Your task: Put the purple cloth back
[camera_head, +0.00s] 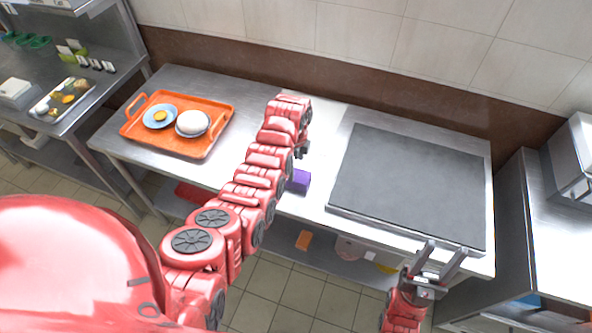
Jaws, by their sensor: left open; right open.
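The purple cloth (299,181) is a small folded block on the steel table near its front edge, partly covered by my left arm. My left gripper (302,150) is at the end of the arm reaching over the table, just behind the cloth in the picture. Only a small dark part of it shows; its fingers are mostly hidden, and I cannot tell whether it touches the cloth. My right gripper (440,262) is open and empty, with its two fingers apart, at the front edge of the dark grey slab.
The steel table (225,83) carries an orange tray (207,146) with a blue plate (160,117) and a white round item (193,123) at left. A large dark grey slab (405,185) fills its right side. More counters stand at left and right.

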